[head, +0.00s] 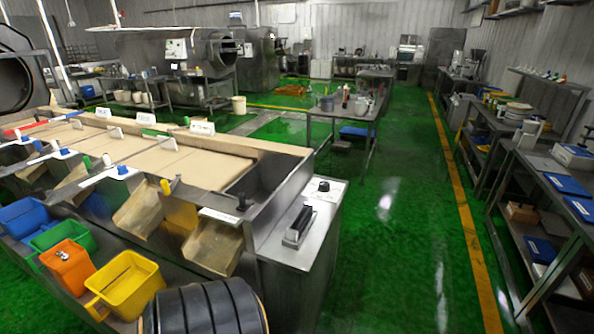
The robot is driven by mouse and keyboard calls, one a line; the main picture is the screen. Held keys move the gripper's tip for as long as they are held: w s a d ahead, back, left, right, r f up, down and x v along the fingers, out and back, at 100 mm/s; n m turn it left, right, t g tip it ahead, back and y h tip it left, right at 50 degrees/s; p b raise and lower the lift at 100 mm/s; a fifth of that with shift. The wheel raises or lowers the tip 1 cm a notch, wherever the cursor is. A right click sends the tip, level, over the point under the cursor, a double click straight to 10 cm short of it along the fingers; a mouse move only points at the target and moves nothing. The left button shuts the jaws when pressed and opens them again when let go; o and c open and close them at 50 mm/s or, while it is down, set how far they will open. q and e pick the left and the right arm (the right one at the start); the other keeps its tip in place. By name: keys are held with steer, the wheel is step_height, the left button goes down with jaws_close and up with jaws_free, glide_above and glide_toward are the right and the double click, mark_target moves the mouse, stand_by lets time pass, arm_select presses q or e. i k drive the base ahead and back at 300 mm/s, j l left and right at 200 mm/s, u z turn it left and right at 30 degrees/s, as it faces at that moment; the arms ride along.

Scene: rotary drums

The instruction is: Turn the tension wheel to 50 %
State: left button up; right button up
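A steel machine with tan belts stands at the left and centre; its bare end panel (300,275) faces the aisle. On its top corner a small black round knob (323,186) sits on a white plate with markings too small to read. Next to it a black bar-shaped handle (298,223) sits on a metal plate. I cannot tell for certain which of these is the tension wheel, and no percentage is readable. Neither of my grippers is in view.
A yellow bin (130,278), an orange bin (68,262) and blue and green bins stand below the machine's chutes. A steel table (345,112) stands behind. A shelf bench (545,185) lines the right. The green floor (400,240) between is clear.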

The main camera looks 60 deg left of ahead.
mark_target(324, 187)
steer(key=i+j+u, duration=0.1)
steer(key=i+u, duration=0.15)
steer(key=u, duration=0.2)
steer(key=i+u, duration=0.2)
steer(key=u, duration=0.25)
steer(key=i+u, duration=0.25)
steer(key=u, duration=0.2)
steer(key=i+l+u, duration=0.2)
steer(key=u, duration=0.25)
steer(key=i+l+u, duration=0.2)
steer(key=u, duration=0.25)
steer(key=i+l+u, duration=0.15)
steer(key=l+u, duration=0.3)
steer(key=j, duration=0.1)
